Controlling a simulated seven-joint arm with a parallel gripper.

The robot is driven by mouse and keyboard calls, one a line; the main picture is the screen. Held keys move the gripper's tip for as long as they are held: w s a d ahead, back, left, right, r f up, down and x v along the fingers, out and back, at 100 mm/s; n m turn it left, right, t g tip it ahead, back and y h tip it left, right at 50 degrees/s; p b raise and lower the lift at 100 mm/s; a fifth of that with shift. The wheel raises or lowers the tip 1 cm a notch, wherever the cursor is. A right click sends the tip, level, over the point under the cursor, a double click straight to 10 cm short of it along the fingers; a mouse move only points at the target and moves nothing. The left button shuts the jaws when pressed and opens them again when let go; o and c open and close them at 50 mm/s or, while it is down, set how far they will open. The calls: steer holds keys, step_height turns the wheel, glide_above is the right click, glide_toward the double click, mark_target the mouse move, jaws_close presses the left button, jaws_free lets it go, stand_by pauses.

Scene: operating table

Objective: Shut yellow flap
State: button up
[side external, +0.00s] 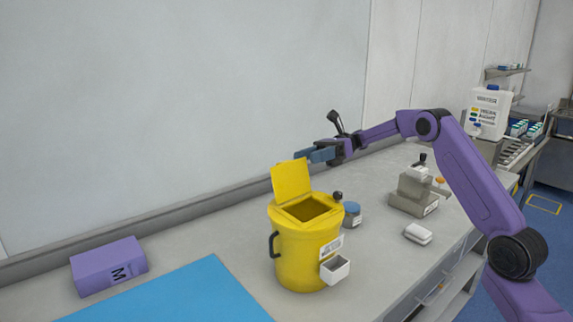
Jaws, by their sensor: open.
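A yellow bin (306,255) stands on the grey table, with a dark handle at its left side and a small white box on its front. Its yellow flap (291,180) is raised and stands nearly upright at the back edge of the square opening. My gripper (311,156) is level with the top of the flap, just to its right. The blue fingers point left, close to the flap's upper right corner; I cannot tell whether they touch it. The gripper is open, though the gap between the fingers is hard to make out.
A purple box (109,266) and a blue mat (175,297) lie left of the bin. A blue-lidded jar (352,214) stands close behind it on the right. A grey device (413,194) and a small white object (418,234) are further right. The wall runs behind the table.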

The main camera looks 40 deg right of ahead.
mark_target(286, 161)
steer(key=a, duration=0.8)
jaws_close()
